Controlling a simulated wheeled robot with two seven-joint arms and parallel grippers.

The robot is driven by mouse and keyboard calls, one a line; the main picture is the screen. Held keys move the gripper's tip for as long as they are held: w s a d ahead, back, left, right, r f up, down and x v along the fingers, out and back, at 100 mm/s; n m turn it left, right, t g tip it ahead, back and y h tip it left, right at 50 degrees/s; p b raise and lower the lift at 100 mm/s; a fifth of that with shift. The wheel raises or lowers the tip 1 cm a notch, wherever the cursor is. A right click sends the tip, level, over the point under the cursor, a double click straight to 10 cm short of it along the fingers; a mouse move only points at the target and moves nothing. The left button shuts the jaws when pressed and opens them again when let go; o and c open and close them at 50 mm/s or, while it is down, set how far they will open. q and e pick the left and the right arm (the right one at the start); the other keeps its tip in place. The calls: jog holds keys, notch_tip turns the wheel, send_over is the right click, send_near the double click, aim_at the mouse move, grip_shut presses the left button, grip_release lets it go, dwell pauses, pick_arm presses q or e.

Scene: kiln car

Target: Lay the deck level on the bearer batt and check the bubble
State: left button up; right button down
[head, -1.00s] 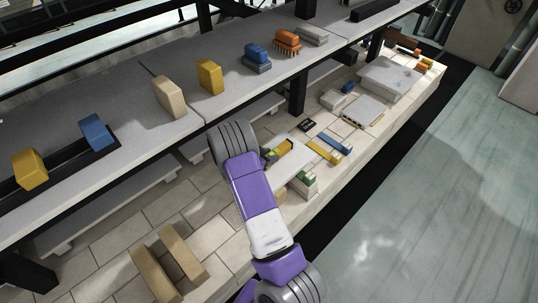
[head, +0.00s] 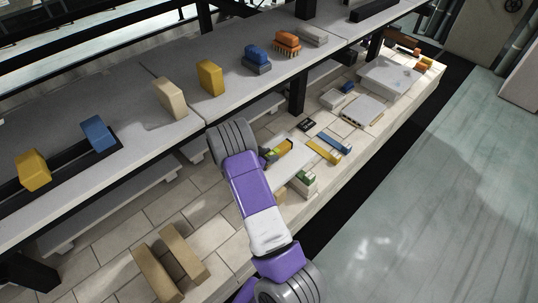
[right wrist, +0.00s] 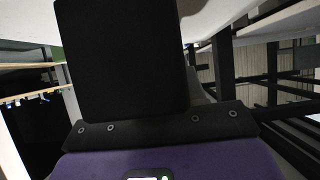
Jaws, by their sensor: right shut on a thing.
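The bearer batt appears to be the pale flat slab (head: 300,158) in the middle of the lower deck in the head view, partly behind my right arm. A yellow bar with a bright yellow-green part (head: 283,147), seemingly the deck level, shows at its left side. My right gripper (head: 267,154) is mostly hidden behind my forearm, at this bar, and is shut on it as far as I can tell. Whether the bar touches the slab is unclear. The bubble is too small to read. In the right wrist view a large black shape blocks the fingertips. My left gripper is out of view.
Green and white blocks (head: 305,182) stand at the slab's near edge. Yellow and blue bars (head: 329,148) lie to its right, near a dark small item (head: 307,125). The upper shelf (head: 130,107) and its black post (head: 297,90) stand close behind.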

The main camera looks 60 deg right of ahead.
jog(key=shift+f+b, duration=0.4)
jog(key=shift+f, duration=0.15)
dwell(1.0)
jog(key=c, duration=0.6)
grip_release()
jog(key=shift+o, duration=0.2)
